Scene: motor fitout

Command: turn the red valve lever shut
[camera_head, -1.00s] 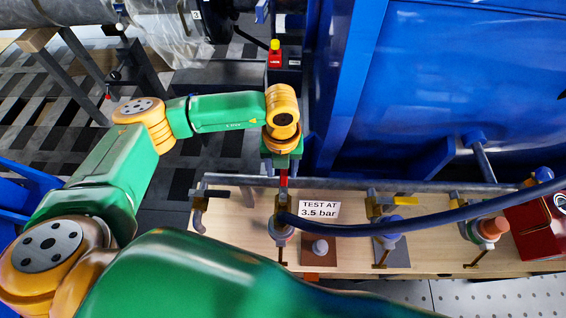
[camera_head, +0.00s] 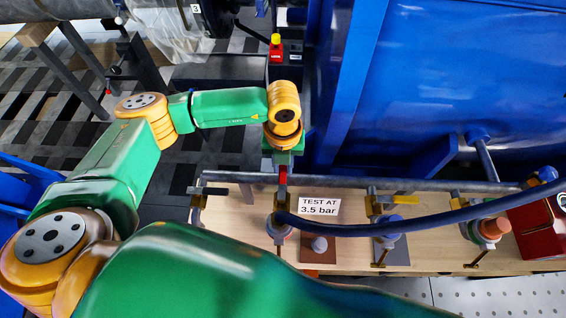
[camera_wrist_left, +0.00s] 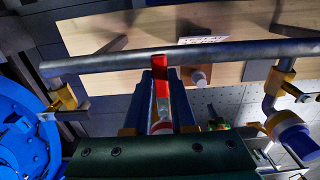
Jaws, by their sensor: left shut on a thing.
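The red valve lever (camera_head: 283,176) shows as a short red strip above a brass valve in the pipe row. It points up the picture, away from the bench front, across the grey pipe. My left gripper (camera_head: 283,164) is at the lever's far end, its fingers mostly hidden under the wrist. In the left wrist view the red lever (camera_wrist_left: 161,80) lies between the two fingers of the left gripper (camera_wrist_left: 160,100), which is shut on it. The valve body under the lever is partly hidden by the blue hose. My right gripper is not in view.
A blue hose (camera_head: 400,222) crosses the board to the right. A grey pipe (camera_head: 350,184) runs along its back edge. A yellow-handled valve (camera_head: 395,199) and a sign (camera_head: 319,207) reading "TEST AT 3.5 bar" are right of the lever. A blue post (camera_head: 340,90) stands close behind.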

